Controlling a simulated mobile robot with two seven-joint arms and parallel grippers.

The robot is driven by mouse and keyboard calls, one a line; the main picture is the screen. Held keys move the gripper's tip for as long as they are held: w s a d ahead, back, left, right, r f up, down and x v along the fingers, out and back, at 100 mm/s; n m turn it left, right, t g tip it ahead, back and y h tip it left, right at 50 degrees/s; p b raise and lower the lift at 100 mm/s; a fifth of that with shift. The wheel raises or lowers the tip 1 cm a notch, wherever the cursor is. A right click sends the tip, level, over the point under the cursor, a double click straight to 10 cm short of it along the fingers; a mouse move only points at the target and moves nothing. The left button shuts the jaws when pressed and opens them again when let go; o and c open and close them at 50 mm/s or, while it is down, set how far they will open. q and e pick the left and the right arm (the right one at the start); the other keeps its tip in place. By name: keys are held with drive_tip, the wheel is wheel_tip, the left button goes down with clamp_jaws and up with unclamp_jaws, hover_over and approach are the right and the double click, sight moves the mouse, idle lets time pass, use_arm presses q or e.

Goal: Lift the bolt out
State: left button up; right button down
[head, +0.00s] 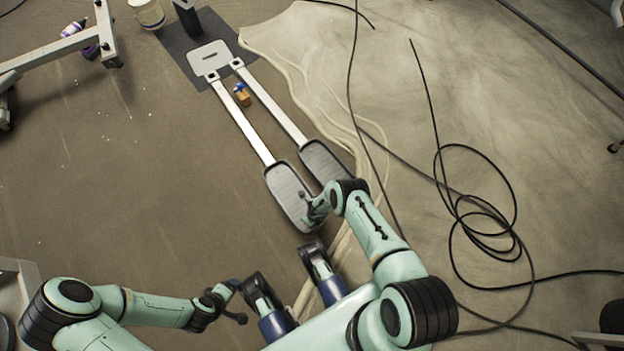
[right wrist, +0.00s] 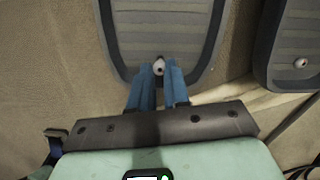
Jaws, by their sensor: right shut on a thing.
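A small round metallic bolt (right wrist: 158,68) shows at the lower end of a grey ridged foot pedal (right wrist: 165,28) in the right wrist view. My right gripper (right wrist: 158,76) has its blue fingers closed on the bolt, at the pedal's rim. How far the bolt stands in its hole is hidden. In the head view my right gripper (head: 307,214) is over the near end of the left pedal (head: 287,186), and the bolt is too small to make out. My left gripper (head: 230,300) hangs low at left, away from the pedals; its finger opening is unclear.
The right pedal (head: 322,160) lies alongside, with a similar bolt (right wrist: 300,63) in it. Two pale rails run from the pedals to a light plate (head: 209,58) on a dark mat. A small orange-and-blue object (head: 242,94) lies between the rails. Black cables (head: 475,205) loop across the floor at right.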

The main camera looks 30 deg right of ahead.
drive_tip(key=shift+r, duration=0.2)
drive_tip(key=shift+r+p, duration=1.4)
drive_tip(key=shift+r, duration=0.55)
drive_tip(key=shift+r, duration=0.1)
